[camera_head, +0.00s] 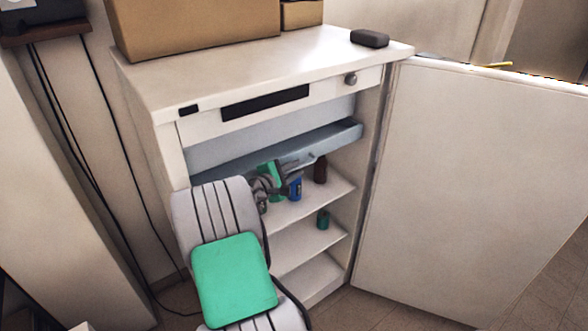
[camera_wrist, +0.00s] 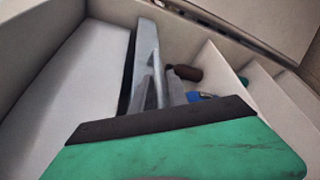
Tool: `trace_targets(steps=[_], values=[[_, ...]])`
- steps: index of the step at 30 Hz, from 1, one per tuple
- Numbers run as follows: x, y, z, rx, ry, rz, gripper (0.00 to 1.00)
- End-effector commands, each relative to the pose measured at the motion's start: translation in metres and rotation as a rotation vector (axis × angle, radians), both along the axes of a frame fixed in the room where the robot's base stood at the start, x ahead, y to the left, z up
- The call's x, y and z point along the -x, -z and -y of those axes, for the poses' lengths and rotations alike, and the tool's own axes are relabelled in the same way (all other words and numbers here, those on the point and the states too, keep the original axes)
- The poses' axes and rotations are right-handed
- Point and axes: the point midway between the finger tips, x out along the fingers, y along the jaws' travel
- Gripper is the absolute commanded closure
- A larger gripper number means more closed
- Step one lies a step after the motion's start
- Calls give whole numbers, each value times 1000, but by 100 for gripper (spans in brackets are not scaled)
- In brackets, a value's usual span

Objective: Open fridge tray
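The fridge (camera_head: 150,95) is a white cabinet with its door (camera_head: 465,190) swung wide open to the right. The fridge tray (camera_head: 335,137) is a blue-grey panel across the upper compartment, and its front also shows in the wrist view (camera_wrist: 144,55). A thin handle (camera_head: 308,160) is on its front; it also shows in the wrist view (camera_wrist: 157,75). My gripper (camera_head: 292,177) is just in front of and below the tray, close to the handle. The fingers are small and partly hidden, so I cannot tell whether they are open or touch the handle.
Shelves below the tray hold a brown bottle (camera_head: 320,169), a blue can (camera_head: 295,188) and a green can (camera_head: 323,219). Cardboard boxes (camera_head: 195,30) and a dark object (camera_head: 370,38) sit on top of the fridge. The open door bounds the space at right.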

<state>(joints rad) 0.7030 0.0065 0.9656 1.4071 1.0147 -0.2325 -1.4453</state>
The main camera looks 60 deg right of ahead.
Motion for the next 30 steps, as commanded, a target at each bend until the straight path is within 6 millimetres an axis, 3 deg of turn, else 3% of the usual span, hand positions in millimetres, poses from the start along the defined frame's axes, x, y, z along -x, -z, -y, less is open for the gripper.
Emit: trace_targets(steps=[2, 10, 30], values=[[0, 0, 0, 0, 0, 0, 80], [0, 0, 0, 0, 0, 1, 100], [0, 0, -1, -1, 0, 1, 100]])
